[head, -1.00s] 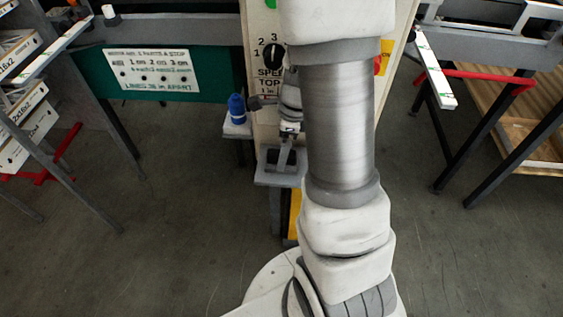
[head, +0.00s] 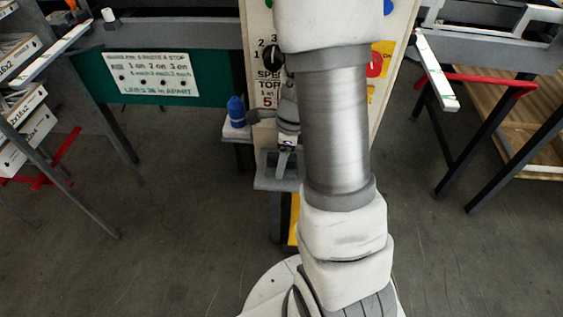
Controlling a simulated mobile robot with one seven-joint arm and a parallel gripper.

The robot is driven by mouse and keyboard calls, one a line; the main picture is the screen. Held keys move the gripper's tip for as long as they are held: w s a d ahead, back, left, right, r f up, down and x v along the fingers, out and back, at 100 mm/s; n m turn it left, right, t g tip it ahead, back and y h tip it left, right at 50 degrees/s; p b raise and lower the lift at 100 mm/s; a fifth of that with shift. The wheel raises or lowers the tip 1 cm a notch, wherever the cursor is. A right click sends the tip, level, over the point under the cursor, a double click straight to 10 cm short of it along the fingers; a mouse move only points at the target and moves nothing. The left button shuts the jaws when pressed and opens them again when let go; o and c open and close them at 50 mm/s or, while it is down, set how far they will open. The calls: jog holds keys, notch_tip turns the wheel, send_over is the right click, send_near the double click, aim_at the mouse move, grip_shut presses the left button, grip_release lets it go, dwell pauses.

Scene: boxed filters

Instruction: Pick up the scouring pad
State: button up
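My gripper (head: 284,161) is small and partly hidden behind my own arm in the head view. It points down over a small grey tray-like holder (head: 264,181) in front of the machine panel. Its fingers are low over the holder; whether they are open or shut, or touch anything, is too small to tell. I cannot make out the scouring pad. The inside of the holder is dark and partly covered by the gripper.
A blue bottle-like object (head: 236,110) stands on a small ledge (head: 234,131) just left of the gripper. The control panel (head: 267,88) rises behind. The floor (head: 160,240) is clear.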

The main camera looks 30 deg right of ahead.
jog(key=shift+s+a+r+p, duration=0.1)
jog(key=shift+s+r+p, duration=0.05)
jog(key=shift+r+p, duration=0.3)
notch_tip(320, 180, up, 7)
jog(key=p, duration=0.3)
jog(key=shift+a+p, duration=0.1)
jog(key=shift+p, duration=0.2)
jog(key=s+a+b, duration=0.5)
jog(key=s+b, duration=0.2)
jog(key=s, duration=0.1)
jog(key=s+a+b, duration=0.5)
jog(key=s+b, duration=0.2)
jog(key=s, duration=0.1)
jog(key=shift+s+a+f, duration=0.15)
jog(key=shift+a+f, duration=0.25)
jog(key=shift+f, duration=0.05)
